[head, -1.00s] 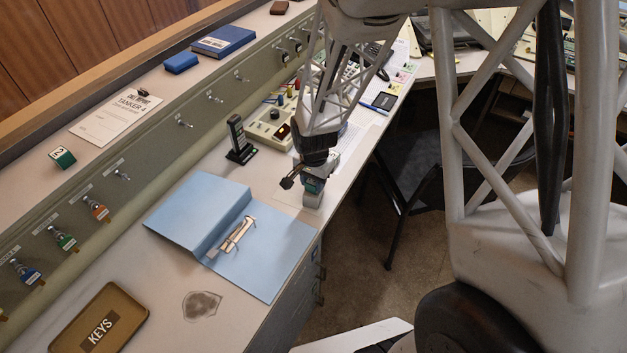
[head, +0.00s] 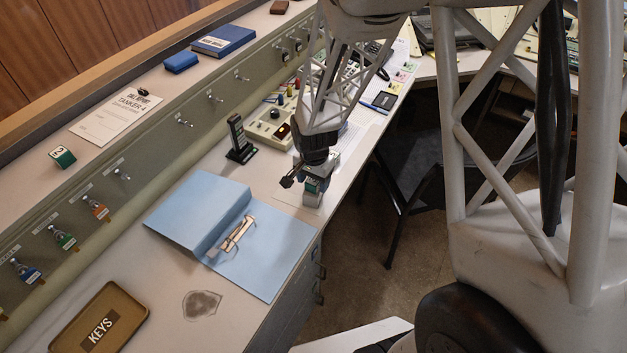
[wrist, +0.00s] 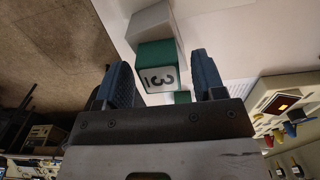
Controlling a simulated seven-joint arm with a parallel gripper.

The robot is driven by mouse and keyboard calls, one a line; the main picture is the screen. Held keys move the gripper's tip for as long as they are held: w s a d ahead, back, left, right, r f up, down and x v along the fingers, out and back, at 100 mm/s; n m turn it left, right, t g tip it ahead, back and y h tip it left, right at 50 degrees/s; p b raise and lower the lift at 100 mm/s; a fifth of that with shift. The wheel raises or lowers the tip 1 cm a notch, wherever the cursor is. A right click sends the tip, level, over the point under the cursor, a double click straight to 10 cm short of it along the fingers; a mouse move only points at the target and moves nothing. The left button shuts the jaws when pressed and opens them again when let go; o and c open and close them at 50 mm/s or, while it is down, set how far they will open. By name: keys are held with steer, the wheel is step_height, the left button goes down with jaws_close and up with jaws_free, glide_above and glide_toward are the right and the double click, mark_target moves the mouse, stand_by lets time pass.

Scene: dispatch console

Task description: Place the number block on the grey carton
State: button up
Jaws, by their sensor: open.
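A green number block (wrist: 157,78) with white faces shows in the wrist view, with a black number on the face towards me. It rests against the grey carton (wrist: 152,28), and in the head view it appears to sit on top of the carton (head: 312,199). My gripper (wrist: 162,68) is open, with one blue finger to each side of the block's near end. A gap shows between the block and the right finger. In the head view my gripper (head: 314,172) hangs just over the block and partly hides it.
A second green block (head: 62,157) marked 2 lies on the ledge. A blue open binder (head: 185,215), a dark handset in a stand (head: 238,140) and a switch box (head: 268,128) are near my gripper. A KEYS tray (head: 75,338) lies at front left. The desk edge is close on the right.

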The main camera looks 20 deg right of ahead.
mark_target(314, 181)
step_height(314, 181, up, 12)
stand_by(0.6)
stand_by(0.5)
steer(key=s+d+r+n+t, duration=0.1)
steer(key=s+r+n, duration=0.7)
steer(key=s+r, duration=1)
steer(key=s+t, duration=0.1)
steer(key=s, duration=0.3)
steer(key=shift+d+n+t, duration=0.3)
steer(key=shift+d+n, duration=0.1)
